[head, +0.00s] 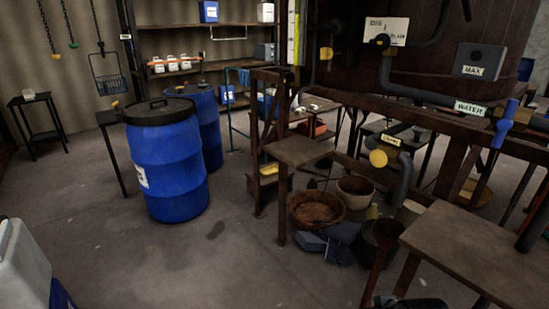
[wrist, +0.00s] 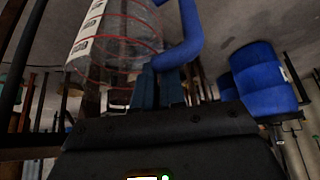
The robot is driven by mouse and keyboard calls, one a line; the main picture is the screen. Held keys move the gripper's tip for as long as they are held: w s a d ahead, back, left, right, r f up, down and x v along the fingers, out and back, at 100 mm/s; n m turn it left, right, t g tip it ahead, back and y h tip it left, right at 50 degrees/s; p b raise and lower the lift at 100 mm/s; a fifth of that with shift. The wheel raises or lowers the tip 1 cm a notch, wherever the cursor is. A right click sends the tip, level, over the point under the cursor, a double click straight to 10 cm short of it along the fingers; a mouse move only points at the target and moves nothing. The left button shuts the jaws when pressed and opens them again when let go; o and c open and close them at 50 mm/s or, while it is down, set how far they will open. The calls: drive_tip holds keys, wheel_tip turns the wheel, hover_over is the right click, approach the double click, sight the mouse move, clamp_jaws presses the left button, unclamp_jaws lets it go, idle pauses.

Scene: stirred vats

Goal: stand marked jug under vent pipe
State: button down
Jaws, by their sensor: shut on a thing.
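In the wrist view, a clear jug (wrist: 112,42) with red rings, white labels and a thick blue handle (wrist: 190,35) fills the upper left. My gripper (wrist: 158,84) is shut on the blue handle near its end. The jug looks tilted in this view, and I cannot tell its true lean. I do not make out the jug in the head view. There, grey pipes hang under the big dark vat (head: 400,70). I cannot tell which pipe is the vent pipe.
Blue drums (head: 165,165) stand at left, with open floor (head: 230,260) in front. A small wooden table (head: 298,150) and a larger one (head: 480,250) flank the vat's underside. Bowls (head: 317,208) and dark blocks (head: 340,235) clutter the floor between. A blue-handled pipe is labelled WATER (head: 471,108).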

drive_tip(key=s+f, duration=0.3)
drive_tip(key=f, duration=0.1)
drive_tip(key=shift+s+d+f, duration=0.15)
drive_tip(key=shift+s+f, duration=0.05)
drive_tip(key=shift+s, duration=0.2)
idle(0.6)
